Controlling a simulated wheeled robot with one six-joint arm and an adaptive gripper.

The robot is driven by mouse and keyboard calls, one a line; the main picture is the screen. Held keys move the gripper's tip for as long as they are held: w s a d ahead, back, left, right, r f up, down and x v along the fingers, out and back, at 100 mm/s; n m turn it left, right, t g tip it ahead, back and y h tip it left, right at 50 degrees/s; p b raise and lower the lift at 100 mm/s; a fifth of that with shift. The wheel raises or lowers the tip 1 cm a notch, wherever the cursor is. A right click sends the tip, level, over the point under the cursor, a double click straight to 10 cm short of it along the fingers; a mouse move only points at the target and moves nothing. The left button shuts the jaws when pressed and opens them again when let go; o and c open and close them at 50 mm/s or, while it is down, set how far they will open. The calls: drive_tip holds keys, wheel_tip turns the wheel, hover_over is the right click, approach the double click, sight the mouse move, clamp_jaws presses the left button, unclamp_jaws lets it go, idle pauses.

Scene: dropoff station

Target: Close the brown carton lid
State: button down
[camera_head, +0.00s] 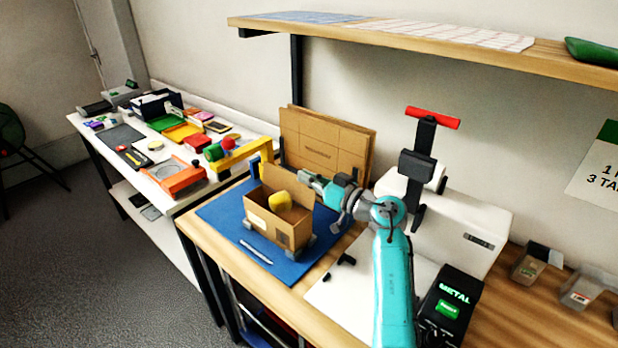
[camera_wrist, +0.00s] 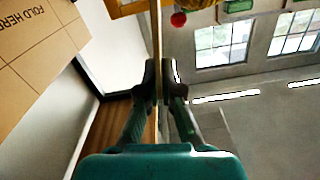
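The brown carton (camera_head: 271,228) stands open on a blue mat (camera_head: 220,215), with a yellow rounded object (camera_head: 280,201) inside. Its lid (camera_head: 288,184) stands up along the carton's back side. My gripper (camera_head: 307,179) is at the lid's upper right edge. In the wrist view my gripper (camera_wrist: 160,82) has its fingers close together, one on each side of a thin brown panel seen edge-on, which looks like the lid (camera_wrist: 156,30). The fingers appear to touch it on both sides. The carton's inside floor is hidden.
Flat cardboard sheets (camera_head: 325,145) lean behind the carton. A silver pen-like tool (camera_head: 256,251) lies on the mat in front. A wooden shelf (camera_head: 400,40) hangs above.

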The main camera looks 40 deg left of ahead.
sight(298, 185)
drive_tip(key=shift+s+a+n, duration=0.1)
drive_tip(key=shift+s+n, duration=0.7)
drive_tip(key=shift+n, duration=0.2)
drive_tip(key=s+n, duration=0.2)
drive_tip(key=shift+n, duration=0.4)
drive_tip(key=s+n, duration=0.1)
drive_tip(key=n, duration=0.1)
drive_tip(key=s+f+n, duration=0.1)
drive_tip(key=s+n, duration=0.1)
drive_tip(key=shift+a+f, duration=0.15)
drive_tip(key=shift+f, duration=0.05)
drive_tip(key=s+f+n, duration=0.1)
drive_tip(key=n, duration=0.1)
drive_tip(key=s+n, duration=0.1)
drive_tip(key=n, duration=0.1)
drive_tip(key=shift+a+f, duration=0.1)
drive_tip(key=shift+f, duration=0.3)
drive_tip(key=shift+s+f+n, duration=0.4)
drive_tip(key=shift+f+n, duration=0.35)
drive_tip(key=shift+s+f+n, duration=0.35)
drive_tip(key=shift+f+n, duration=0.4)
